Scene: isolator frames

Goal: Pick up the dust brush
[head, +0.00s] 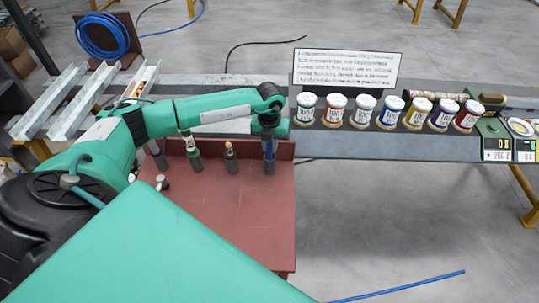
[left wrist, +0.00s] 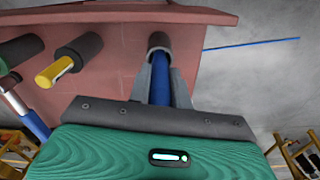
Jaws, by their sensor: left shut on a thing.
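My left gripper (head: 268,132) points down at the back right of the red-brown board. In the left wrist view its fingers (left wrist: 160,82) are shut on the blue shaft of a tool (left wrist: 161,88). The far end of this blue tool sits in a dark round holder (left wrist: 158,42) on the board; that end is hidden. I cannot tell from its visible part whether it is the dust brush. A yellow-ended tool (left wrist: 55,71) stands in the holder beside it. My right gripper is not in view.
The red-brown board (head: 225,215) has several dark holders along its back edge. Behind it a grey bench (head: 360,145) bears several lidded jars (head: 361,111) and a printed sign (head: 345,68). A blue rod (head: 400,287) lies on the floor at right.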

